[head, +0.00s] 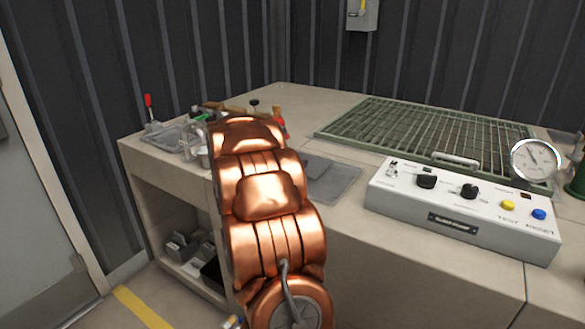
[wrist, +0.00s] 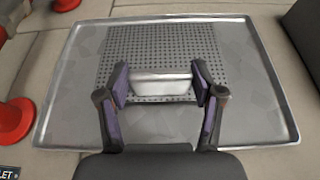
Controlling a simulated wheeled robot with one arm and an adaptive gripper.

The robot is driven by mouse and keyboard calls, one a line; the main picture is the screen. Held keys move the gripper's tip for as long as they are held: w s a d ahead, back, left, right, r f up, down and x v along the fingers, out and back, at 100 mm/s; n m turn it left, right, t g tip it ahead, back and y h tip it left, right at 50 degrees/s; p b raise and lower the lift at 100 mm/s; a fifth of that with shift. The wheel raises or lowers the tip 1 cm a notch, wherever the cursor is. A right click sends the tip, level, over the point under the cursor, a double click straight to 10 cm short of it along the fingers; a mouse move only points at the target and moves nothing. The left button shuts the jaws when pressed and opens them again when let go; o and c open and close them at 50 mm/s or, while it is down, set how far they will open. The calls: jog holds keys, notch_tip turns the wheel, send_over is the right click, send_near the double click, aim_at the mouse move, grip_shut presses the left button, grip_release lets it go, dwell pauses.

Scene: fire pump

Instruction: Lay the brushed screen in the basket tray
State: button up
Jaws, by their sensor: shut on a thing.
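In the wrist view, the screen (wrist: 160,45) is a square grey perforated plate with a smooth silver block (wrist: 160,84) on its near part. My gripper (wrist: 161,86) is shut on this block, one finger on each side. The plate lies within the outline of a shallow grey metal tray (wrist: 262,85) with a raised rim. I cannot tell whether the plate touches the tray floor or hangs just above it. In the head view, my copper arm hides the gripper and the screen; part of a flat grey tray (head: 338,183) shows right of the arm.
Red round-based objects (wrist: 14,118) stand left of the tray in the wrist view. In the head view, a white control box (head: 460,205) with knobs, a gauge (head: 535,160) and a green grating (head: 425,130) occupy the bench's right. Small items and another tray (head: 168,138) lie left.

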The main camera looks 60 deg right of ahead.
jog(key=shift+f, duration=1.1)
jog(key=shift+f+b, duration=0.15)
jog(key=shift+b, duration=0.15)
jog(key=o, duration=1.4)
jog(key=shift+c, duration=0.2)
jog(key=shift+r+p, duration=0.2)
jog(key=shift+p, duration=0.1)
jog(key=shift+b+v, duration=0.55)
jog(key=shift+v, duration=5.4)
jog(key=shift+w+a, duration=0.15)
jog(key=shift+w, duration=0.05)
